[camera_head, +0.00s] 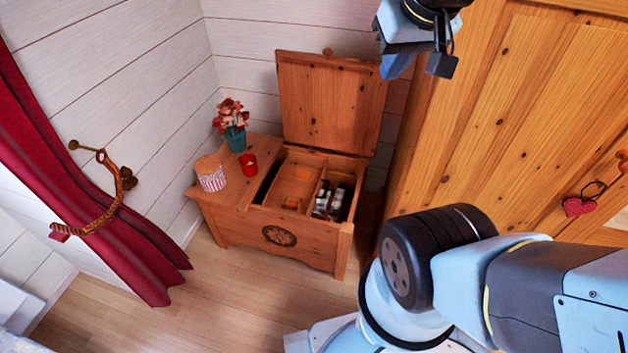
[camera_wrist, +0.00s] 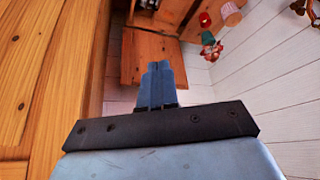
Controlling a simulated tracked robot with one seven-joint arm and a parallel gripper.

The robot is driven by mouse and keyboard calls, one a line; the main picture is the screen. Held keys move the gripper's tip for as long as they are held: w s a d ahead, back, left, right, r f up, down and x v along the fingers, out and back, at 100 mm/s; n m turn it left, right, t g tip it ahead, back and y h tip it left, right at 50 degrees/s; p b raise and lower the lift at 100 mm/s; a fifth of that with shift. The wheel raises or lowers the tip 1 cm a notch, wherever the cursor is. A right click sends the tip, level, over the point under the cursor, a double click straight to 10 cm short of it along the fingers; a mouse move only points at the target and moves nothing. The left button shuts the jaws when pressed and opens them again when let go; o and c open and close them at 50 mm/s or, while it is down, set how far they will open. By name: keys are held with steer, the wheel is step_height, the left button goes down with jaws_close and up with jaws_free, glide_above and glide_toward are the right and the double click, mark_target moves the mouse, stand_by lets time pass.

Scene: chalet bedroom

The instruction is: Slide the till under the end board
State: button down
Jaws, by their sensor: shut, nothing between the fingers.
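The wooden chest (camera_head: 310,240) stands in the corner with its hinged lid (camera_head: 330,105) raised. The fixed end board (camera_head: 235,190) covers the chest's left end. The till (camera_head: 295,180), a shallow wooden tray, sits inside right of the end board, with a dark gap between them. A small orange-brown block (camera_head: 292,203) shows at its front.
On the end board stand a striped tub (camera_head: 211,178), a red cup (camera_head: 249,163) and a potted flower (camera_head: 235,137). Small dark and white items (camera_head: 330,200) lie in the chest's right part. A large wooden wardrobe (camera_head: 500,110) stands at right. Floor (camera_head: 240,290) in front is clear.

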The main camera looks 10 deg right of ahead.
stand_by(0.4)
steer(key=c, duration=1.6)
jaws_free()
steer(key=shift+w, duration=0.15)
steer(key=shift+c, duration=0.2)
steer(key=o, duration=0.5)
steer(key=shift+g, duration=0.3)
steer(key=w, duration=0.6)
steer(key=shift+w+a+f, duration=0.25)
steer(key=shift+w+f, duration=0.1)
steer(key=m+g+y, duration=0.2)
steer(key=m+g, duration=0.1)
steer(key=m, duration=0.1)
glide_above(327, 188)
step_height(327, 188, down, 37)
steer(key=shift+m+g, duration=0.5)
steer(key=shift+m, duration=0.4)
steer(key=f, duration=3.5)
steer(key=shift+d+f, duration=0.2)
steer(key=shift+f, duration=0.15)
